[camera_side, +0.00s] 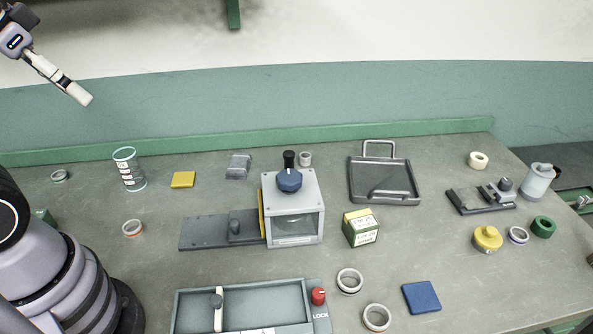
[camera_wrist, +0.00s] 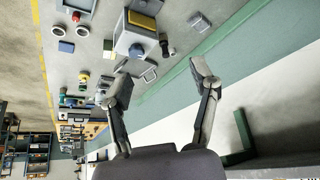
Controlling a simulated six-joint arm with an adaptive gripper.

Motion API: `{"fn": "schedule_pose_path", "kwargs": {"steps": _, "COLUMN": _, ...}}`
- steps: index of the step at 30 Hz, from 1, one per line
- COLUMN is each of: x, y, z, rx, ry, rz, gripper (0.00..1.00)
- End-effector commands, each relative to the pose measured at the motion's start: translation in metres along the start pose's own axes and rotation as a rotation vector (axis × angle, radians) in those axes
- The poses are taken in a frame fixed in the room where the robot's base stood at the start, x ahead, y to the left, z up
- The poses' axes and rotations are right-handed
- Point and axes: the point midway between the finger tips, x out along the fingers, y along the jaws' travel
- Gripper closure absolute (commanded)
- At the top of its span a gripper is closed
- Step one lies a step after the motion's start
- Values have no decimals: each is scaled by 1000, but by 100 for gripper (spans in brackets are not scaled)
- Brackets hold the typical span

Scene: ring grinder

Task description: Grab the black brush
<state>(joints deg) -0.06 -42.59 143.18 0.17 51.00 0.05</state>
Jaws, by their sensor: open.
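No thing is clearly recognisable as a black brush. A small black upright piece (camera_side: 289,159) stands just behind the blue-knobbed grinder box (camera_side: 297,225) in the side view. I cannot tell whether it is the brush or a handle, and its lower part is hidden by the knob. My gripper (camera_side: 80,94) is high at the upper left of the side view, well above and apart from the bench. In the wrist view my gripper (camera_wrist: 162,80) shows two fingers spread wide with nothing between them.
A glass beaker (camera_side: 129,170), yellow block (camera_side: 183,179) and grey packet (camera_side: 238,166) stand at the back left. A dark tray (camera_side: 412,188), green-and-yellow box (camera_side: 361,228) and several rings lie to the right. A long grey lock tray (camera_side: 257,286) is at the front. A green ledge runs behind.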

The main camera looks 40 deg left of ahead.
Motion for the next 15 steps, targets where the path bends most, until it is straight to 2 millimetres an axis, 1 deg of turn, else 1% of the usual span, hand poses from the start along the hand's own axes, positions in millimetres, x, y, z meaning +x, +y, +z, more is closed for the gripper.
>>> {"fn": "schedule_pose_path", "kwargs": {"steps": 2, "x": 6, "y": -3, "z": -12, "rx": 7, "ry": 10, "rz": -14, "gripper": 40}}
{"fn": "schedule_pose_path", "kwargs": {"steps": 4, "x": 17, "y": -9, "z": -32, "rx": 23, "ry": 35, "rz": -37, "gripper": 40}}
{"fn": "schedule_pose_path", "kwargs": {"steps": 5, "x": 24, "y": -12, "z": -43, "rx": 34, "ry": 49, "rz": -49, "gripper": 40}}
{"fn": "schedule_pose_path", "kwargs": {"steps": 7, "x": 44, "y": -21, "z": -74, "rx": 68, "ry": 92, "rz": -79, "gripper": 40}}
{"fn": "schedule_pose_path", "kwargs": {"steps": 8, "x": 55, "y": -25, "z": -88, "rx": 87, "ry": 112, "rz": -91, "gripper": 40}}
{"fn": "schedule_pose_path", "kwargs": {"steps": 9, "x": 70, "y": -30, "z": -106, "rx": 114, "ry": 141, "rz": -104, "gripper": 40}}
{"fn": "schedule_pose_path", "kwargs": {"steps": 11, "x": 93, "y": -37, "z": -131, "rx": 157, "ry": 186, "rz": -120, "gripper": 40}}
{"fn": "schedule_pose_path", "kwargs": {"steps": 12, "x": 110, "y": -40, "z": -146, "rx": 188, "ry": 215, "rz": -124, "gripper": 40}}
{"fn": "schedule_pose_path", "kwargs": {"steps": 14, "x": 136, "y": -45, "z": -166, "rx": 232, "ry": 261, "rz": -126, "gripper": 40}}
{"fn": "schedule_pose_path", "kwargs": {"steps": 15, "x": 154, "y": -47, "z": -178, "rx": 262, "ry": 291, "rz": -121, "gripper": 40}}
